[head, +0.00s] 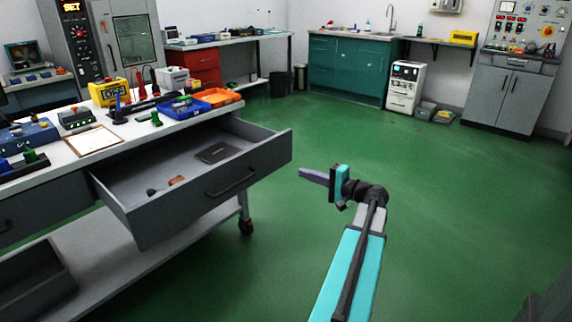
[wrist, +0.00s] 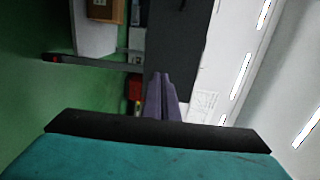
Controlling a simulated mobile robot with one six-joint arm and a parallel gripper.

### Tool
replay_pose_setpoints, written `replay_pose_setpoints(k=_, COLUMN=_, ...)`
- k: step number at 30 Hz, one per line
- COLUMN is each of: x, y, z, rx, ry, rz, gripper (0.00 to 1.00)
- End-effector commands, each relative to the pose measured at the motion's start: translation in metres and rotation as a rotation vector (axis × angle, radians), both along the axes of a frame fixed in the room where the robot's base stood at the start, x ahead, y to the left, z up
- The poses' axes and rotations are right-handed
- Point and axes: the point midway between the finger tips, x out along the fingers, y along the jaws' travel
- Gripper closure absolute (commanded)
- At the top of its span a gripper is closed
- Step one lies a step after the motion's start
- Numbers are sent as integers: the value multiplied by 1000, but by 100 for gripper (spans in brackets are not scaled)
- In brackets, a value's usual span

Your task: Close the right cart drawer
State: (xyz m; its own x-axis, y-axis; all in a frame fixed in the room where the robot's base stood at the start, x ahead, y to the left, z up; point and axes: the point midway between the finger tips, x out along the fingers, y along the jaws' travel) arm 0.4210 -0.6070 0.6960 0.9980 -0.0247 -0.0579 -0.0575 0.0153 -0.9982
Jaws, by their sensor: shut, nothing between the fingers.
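The right cart drawer (head: 150,225) is pulled well out of the grey cart in the head view. Its dark front has a black bar handle (head: 232,182), and a dark flat item (head: 218,152) and a few small parts lie inside. My gripper (head: 302,173) is right of the drawer front's far right corner, with a visible gap in the picture. Its purple fingers are together, empty and pointing left. The wrist view shows the shut fingers (wrist: 161,90) in front of a dark panel (wrist: 176,45), which I cannot identify for certain.
The cart top (head: 70,165) holds a clipboard (head: 95,141), a blue tray, an orange tray (head: 218,97) and several devices. Another drawer front (head: 35,212) at left looks closed. A caster (head: 246,226) stands below the open drawer.

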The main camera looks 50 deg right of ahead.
Motion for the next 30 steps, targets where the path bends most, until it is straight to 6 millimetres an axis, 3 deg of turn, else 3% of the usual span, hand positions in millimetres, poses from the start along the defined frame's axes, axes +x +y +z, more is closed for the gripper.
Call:
replay_pose_setpoints(k=3, x=-20, y=-15, z=12, rx=-12, ry=-39, rz=-34, gripper=100)
replay_pose_setpoints(k=10, x=-29, y=-21, z=22, rx=-17, ry=-60, rz=-48, gripper=100)
replay_pose_setpoints(k=22, x=-24, y=-21, z=21, rx=-17, ry=-58, rz=-46, gripper=100)
replay_pose_setpoints(k=30, x=1, y=-23, z=19, rx=-17, ry=-57, rz=-45, gripper=100)
